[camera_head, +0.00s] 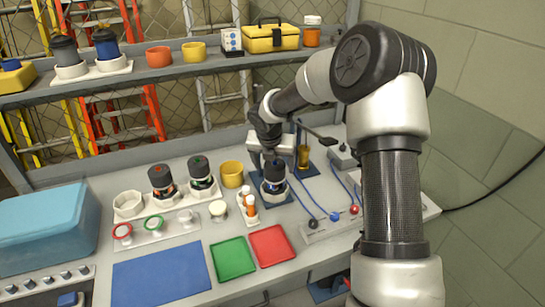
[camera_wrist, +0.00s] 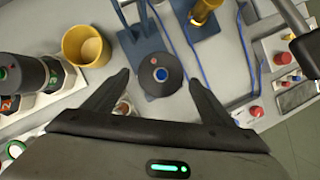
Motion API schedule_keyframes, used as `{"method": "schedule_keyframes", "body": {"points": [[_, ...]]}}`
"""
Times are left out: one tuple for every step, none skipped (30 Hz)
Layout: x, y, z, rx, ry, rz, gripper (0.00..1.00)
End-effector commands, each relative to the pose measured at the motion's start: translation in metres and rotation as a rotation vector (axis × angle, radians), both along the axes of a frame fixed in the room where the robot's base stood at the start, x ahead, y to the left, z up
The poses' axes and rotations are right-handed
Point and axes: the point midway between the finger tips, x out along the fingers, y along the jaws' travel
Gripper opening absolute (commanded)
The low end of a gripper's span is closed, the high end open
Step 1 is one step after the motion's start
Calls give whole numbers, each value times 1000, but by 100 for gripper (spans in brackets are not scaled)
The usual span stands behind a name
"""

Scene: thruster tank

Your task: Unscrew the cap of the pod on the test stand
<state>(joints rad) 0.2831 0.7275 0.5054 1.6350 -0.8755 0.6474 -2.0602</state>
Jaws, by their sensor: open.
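The pod (camera_head: 274,174) stands upright on the test stand, a blue plate (camera_head: 283,199) on the bench with a white holder. Its dark cap with a blue centre dot (camera_wrist: 161,74) faces up in the wrist view, with a small red mark near its edge. My gripper (camera_head: 268,153) is above the pod. In the wrist view its two open fingers (camera_wrist: 158,78) lie on either side of the cap, apart from it. How high the fingertips are above the cap is hard to tell.
Two more dark pods (camera_head: 162,178) stand left, beside a yellow cup (camera_head: 232,174). A yellow cylinder (camera_head: 303,156) and blue cables stand right. Green (camera_head: 234,258) and red (camera_head: 270,246) trays and a blue mat (camera_head: 160,275) lie in front. A shelf (camera_head: 205,66) runs behind.

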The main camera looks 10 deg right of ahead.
Motion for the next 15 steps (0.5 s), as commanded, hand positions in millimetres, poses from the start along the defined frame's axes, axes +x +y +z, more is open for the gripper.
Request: {"method": "schedule_keyframes", "body": {"points": [[2,0,-7,0,1,1,77],[3,-1,-10,0,2,1,77],[5,-1,-14,0,2,1,77],[6,-1,-16,1,2,1,77],[7,-2,-18,1,1,1,77],[8,-2,-19,1,0,1,77],[8,-2,-20,1,0,1,77],[9,-3,-21,1,0,1,77],[9,-3,-22,1,0,1,77],[9,-3,-23,1,0,1,77],[9,-3,-23,0,-1,1,77],[9,-3,-23,0,-1,1,77],[9,-3,-23,0,-1,1,77],[9,-3,-23,-1,-1,1,77],[9,-3,-23,1,0,1,77]]}}
